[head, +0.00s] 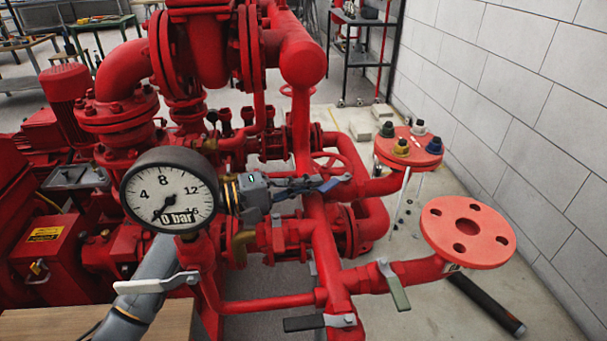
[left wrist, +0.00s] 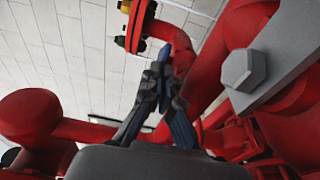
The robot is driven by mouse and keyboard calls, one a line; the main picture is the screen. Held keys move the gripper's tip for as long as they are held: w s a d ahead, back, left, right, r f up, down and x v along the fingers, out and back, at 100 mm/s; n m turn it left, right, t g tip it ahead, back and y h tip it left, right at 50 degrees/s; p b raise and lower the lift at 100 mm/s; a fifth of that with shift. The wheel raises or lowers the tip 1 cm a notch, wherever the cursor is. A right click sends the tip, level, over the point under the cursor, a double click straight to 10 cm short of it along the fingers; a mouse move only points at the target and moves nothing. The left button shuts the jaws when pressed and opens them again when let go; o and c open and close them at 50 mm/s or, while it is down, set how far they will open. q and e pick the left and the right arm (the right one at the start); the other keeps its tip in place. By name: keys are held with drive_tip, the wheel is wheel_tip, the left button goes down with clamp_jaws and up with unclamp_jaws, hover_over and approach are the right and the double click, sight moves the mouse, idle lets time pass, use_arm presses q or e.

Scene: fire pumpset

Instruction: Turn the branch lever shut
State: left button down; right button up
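A slim lever with a blue handle (head: 329,185) sits in the middle of the red pipework, by a branch pipe. Its blue end (left wrist: 165,50) also shows in the left wrist view. My left gripper (head: 312,186) reaches it from the left, past the pressure gauge. In the left wrist view my two fingers (left wrist: 160,88) come close together on the blue handle and look shut on it. The lever's pivot is hidden behind the gripper and pipes. My right gripper is not in view.
The pressure gauge (head: 170,190) stands close to my left arm. Other levers nearby are a white one (head: 155,285), a grey-green one (head: 396,288) and a black one (head: 318,322). A flange (head: 467,232) juts out at right. Open floor lies before the block wall (head: 510,110).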

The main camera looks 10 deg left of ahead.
use_arm(q)
drive_tip(key=shift+s+d, duration=0.1)
drive_tip(key=shift+s, duration=0.05)
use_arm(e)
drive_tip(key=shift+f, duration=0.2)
